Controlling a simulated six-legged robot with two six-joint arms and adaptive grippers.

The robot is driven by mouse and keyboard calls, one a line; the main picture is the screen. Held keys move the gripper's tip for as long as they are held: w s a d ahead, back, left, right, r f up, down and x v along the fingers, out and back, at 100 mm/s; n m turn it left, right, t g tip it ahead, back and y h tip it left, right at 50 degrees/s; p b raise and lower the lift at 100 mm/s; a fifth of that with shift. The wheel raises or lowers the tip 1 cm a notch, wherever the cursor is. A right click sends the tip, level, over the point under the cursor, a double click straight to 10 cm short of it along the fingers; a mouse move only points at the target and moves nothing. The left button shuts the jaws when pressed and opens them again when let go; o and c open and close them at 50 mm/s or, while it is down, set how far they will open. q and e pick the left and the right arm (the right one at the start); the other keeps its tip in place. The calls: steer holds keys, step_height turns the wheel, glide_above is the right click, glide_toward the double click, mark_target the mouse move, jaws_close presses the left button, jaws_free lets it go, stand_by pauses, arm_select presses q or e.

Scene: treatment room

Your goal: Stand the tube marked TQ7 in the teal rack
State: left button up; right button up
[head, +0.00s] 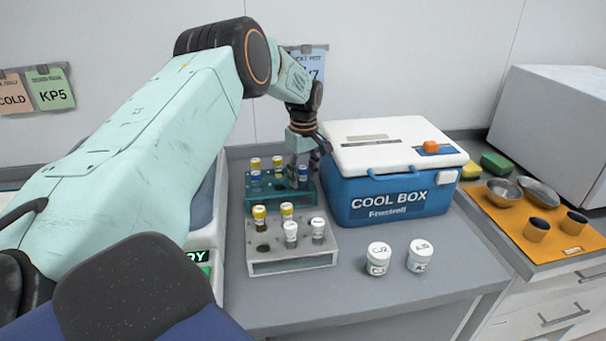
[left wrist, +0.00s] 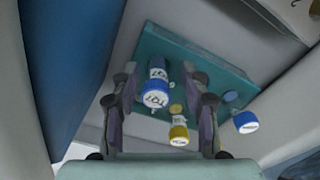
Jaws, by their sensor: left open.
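The tube marked TQ7, with a blue cap (left wrist: 155,98), shows in the left wrist view between the two fingers of my left gripper (left wrist: 160,82). The fingers are open, one on each side, and do not appear to press on it. The tube appears upright in the teal rack (left wrist: 215,68); its lower end is hidden. In the head view my left gripper (head: 300,165) reaches down over the right part of the teal rack (head: 265,205). Yellow-capped (left wrist: 179,135) and blue-capped (left wrist: 245,122) tubes stand nearby. My right gripper is not in view.
A grey rack (head: 290,264) with several tubes stands in front of the teal rack. The blue cool box (head: 390,200) is close on the right. Two white jars (head: 378,259) (head: 420,256) stand at the front right. An orange tray (head: 555,245) lies farther right.

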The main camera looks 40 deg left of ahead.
arm_select(q)
steer(key=shift+w+a+f, duration=0.2)
steer(key=shift+a+r, duration=0.1)
step_height(320, 180, up, 11)
steer(key=shift+p, duration=0.3)
steer(key=shift+s+d+r, duration=0.15)
steer(key=shift+d+r, duration=0.15)
steer(key=shift+r, duration=0.25)
steer(key=shift+a+f, duration=0.15)
